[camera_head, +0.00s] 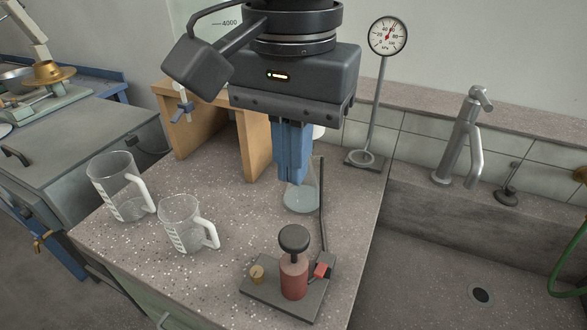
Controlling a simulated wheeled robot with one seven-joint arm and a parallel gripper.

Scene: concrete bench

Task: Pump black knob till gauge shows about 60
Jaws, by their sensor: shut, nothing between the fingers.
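The black knob (293,238) stands raised on a short stem above the red pump cylinder (294,277), which is upright on a dark base plate (263,295). The round gauge (388,36) is on a tall stand at the back right. Its red needle points up and slightly right; the exact value is too small to read surely. My gripper (292,182) has its blue fingers shut, pointing down, with nothing held. In the picture it is above the knob and apart from it.
A brass knob (257,273) and a red block (321,270) flank the pump cylinder. Two beakers (122,187) (184,224) are at left, a wooden stand (255,145) behind. A sink with a tap (457,145) is at right.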

